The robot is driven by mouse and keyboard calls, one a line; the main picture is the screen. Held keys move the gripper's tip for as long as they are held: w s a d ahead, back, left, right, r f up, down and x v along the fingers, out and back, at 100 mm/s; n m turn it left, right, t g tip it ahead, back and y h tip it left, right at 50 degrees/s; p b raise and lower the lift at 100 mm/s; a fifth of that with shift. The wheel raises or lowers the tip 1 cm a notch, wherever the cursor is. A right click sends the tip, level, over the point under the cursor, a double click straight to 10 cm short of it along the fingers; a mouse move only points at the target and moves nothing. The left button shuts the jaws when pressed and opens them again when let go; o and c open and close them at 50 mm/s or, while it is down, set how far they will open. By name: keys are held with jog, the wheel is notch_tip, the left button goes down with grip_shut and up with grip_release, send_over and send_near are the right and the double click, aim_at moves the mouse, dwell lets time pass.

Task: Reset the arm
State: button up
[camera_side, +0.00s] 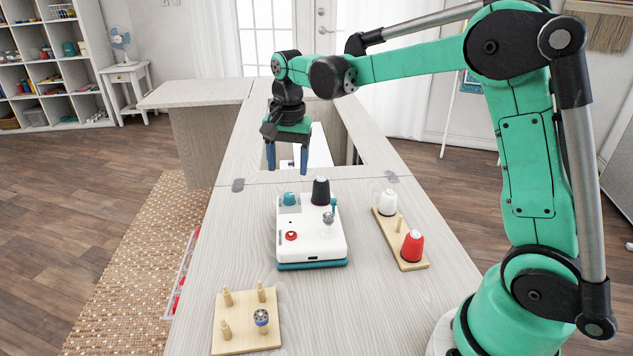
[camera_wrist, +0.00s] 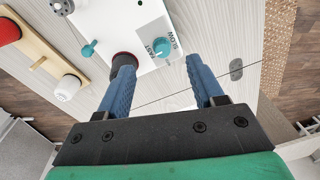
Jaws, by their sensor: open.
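My gripper (camera_side: 287,158) has two blue fingers pointing down. It is open and empty, above the table behind the white machine (camera_side: 310,232). In the wrist view the fingers of my gripper (camera_wrist: 164,88) are spread apart over the far end of the machine (camera_wrist: 118,22). A thin dark line crosses the picture between the fingers. A black spool (camera_side: 320,190) stands upright on top of the machine, partly hidden by a finger in the wrist view. My green arm reaches in from the right.
A wooden rack (camera_side: 414,266) at the right holds a white spool (camera_side: 387,203) and a red spool (camera_side: 412,246). A pegged board (camera_side: 228,342) at the front left carries a small metal bobbin (camera_side: 261,320) on one peg. The table (camera_side: 340,318) is bare between them.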

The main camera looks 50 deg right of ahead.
jog(key=s+a+n+t, duration=0.3)
jog(key=s+n, duration=0.3)
jog(key=s+a+r+n+t, duration=0.1)
jog(key=s+a+n+t, duration=0.2)
jog(key=s+n, duration=0.3)
jog(key=shift+s, duration=0.65)
